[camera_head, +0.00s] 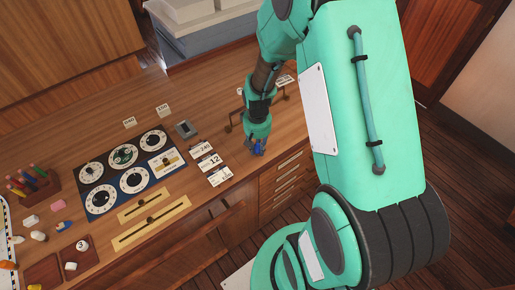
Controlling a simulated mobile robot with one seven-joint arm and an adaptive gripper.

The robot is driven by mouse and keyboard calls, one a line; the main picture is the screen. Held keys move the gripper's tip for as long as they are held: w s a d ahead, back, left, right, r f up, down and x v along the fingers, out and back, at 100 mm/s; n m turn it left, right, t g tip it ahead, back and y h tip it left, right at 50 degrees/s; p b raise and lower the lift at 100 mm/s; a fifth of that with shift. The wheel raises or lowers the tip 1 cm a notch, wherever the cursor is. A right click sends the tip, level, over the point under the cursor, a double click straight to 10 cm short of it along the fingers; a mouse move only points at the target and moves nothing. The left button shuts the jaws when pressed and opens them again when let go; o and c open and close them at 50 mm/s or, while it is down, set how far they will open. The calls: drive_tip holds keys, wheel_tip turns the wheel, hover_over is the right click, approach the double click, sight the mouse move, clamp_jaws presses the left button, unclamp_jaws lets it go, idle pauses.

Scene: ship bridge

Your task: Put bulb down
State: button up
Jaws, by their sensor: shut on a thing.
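My gripper (258,149) points down over the right part of the wooden console top, close to its front edge. It is shut on a small blue thing, taken to be the bulb (257,147), of which only a little shows between the fingers. The arm and fingers hide the rest of it. I cannot tell whether it touches the wood or hangs just above it.
White number cards (213,161) lie left of my gripper. A dark dial panel (128,172) and brass slider plates (152,218) are further left. Pens stand in a wooden holder (33,184). Small loose pieces lie at far left. A dark metal rail (232,117) stands behind my gripper.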

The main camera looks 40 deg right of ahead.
sight(257, 144)
drive_tip(key=shift+f, duration=0.1)
drive_tip(key=o, duration=0.8)
drive_tip(key=shift+o, duration=0.2)
wheel_tip(257, 144, up, 12)
drive_tip(key=shift+r+p, duration=0.15)
drive_tip(key=shift+p, duration=0.3)
idle(0.3)
